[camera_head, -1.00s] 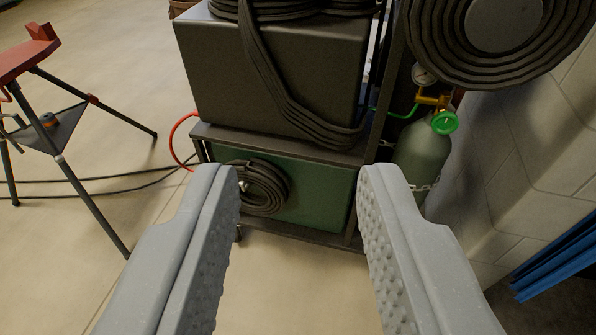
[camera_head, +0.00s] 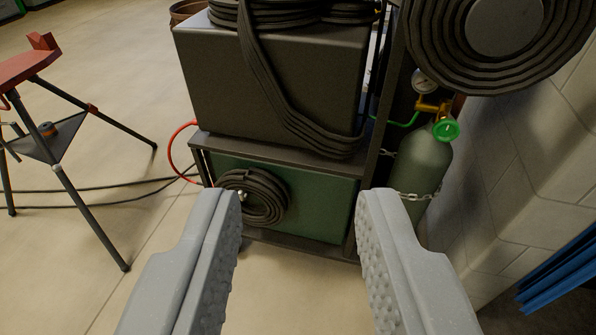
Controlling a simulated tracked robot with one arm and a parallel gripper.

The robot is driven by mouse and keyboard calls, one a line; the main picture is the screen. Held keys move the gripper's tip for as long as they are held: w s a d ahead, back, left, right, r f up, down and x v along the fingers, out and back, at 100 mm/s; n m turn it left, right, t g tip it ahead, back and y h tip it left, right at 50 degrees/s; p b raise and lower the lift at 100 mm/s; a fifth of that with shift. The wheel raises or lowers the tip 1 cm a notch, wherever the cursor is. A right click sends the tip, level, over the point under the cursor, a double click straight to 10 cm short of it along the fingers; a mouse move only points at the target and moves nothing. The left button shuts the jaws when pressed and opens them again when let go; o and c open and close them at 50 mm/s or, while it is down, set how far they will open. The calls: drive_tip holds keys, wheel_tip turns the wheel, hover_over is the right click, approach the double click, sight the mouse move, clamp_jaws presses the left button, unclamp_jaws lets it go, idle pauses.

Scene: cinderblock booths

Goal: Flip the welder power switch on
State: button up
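The welder stands ahead on a dark metal cart (camera_head: 275,152). Its dark grey box (camera_head: 220,75) sits on the upper shelf, with black cables draped over its top and front. A green unit (camera_head: 318,205) fills the lower shelf, with a coiled black cable hanging on its face. I cannot make out a power switch on either one. My gripper (camera_head: 299,195) is open and empty, its two grey fingers apart in front of the lower shelf. No contact with the cart shows.
A green gas cylinder (camera_head: 421,170) with a green-handled valve (camera_head: 446,130) is chained at the cart's right. A large hose reel (camera_head: 500,30) hangs upper right by the block wall (camera_head: 500,150). A red-topped tripod stand (camera_head: 55,150) is at left. Floor between stand and cart carries thin cables.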

drive_tip(key=c, duration=0.5)
drive_tip(key=shift+r, duration=0.25)
clamp_jaws()
wheel_tip(320, 180, up, 15)
drive_tip(key=p, duration=1.6)
drive_tip(key=shift+r, duration=0.2)
